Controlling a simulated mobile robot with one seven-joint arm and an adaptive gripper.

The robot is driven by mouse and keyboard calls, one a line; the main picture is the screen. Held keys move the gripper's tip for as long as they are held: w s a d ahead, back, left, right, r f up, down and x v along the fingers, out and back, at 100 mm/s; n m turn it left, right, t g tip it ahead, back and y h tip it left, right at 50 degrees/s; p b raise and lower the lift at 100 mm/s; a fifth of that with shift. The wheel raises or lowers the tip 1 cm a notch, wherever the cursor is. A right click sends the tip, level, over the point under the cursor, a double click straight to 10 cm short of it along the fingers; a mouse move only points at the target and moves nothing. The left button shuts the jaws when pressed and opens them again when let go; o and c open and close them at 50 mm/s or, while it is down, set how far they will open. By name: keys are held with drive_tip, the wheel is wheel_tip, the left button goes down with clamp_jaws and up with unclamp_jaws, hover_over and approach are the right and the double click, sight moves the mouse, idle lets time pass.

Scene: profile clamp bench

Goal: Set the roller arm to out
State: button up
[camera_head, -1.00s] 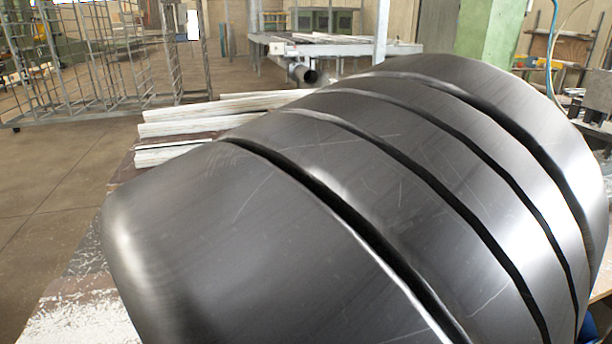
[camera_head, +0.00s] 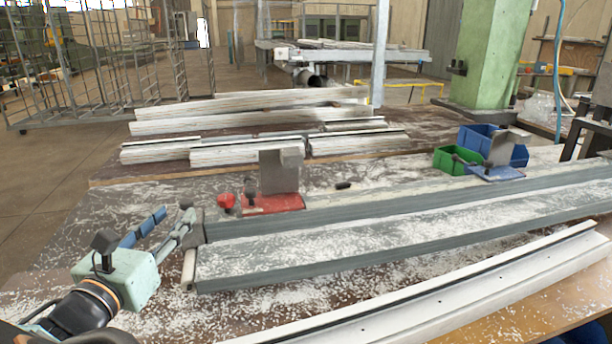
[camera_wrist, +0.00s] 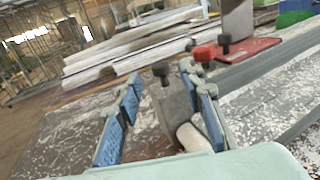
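The roller arm (camera_head: 189,268) is at the left end of the long grey profile rail (camera_head: 350,262). In the wrist view it appears as a grey plate (camera_wrist: 173,108) with a dark knob and a pale roller (camera_wrist: 194,137). My gripper (camera_head: 172,214) is open, with its teal body at the lower left of the head view. In the wrist view the blue-padded fingers (camera_wrist: 160,73) are spread, and the plate and knob appear between them. I cannot tell whether a finger touches the plate. The pale green gripper body hides the lower part of the wrist view.
A red clamp base (camera_head: 272,204) with a grey upright stands behind the rail's left part. A blue clamp base (camera_head: 497,174) stands farther right, by green (camera_head: 447,160) and blue bins. White profiles (camera_head: 250,150) lie behind, and another (camera_head: 450,298) lies in front.

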sight(183, 206)
drive_tip(key=w, duration=0.4)
drive_tip(key=w+b, duration=0.1)
drive_tip(key=w, duration=0.1)
drive_tip(key=shift+d, duration=0.25)
drive_tip(key=shift+c, duration=0.6)
clamp_jaws()
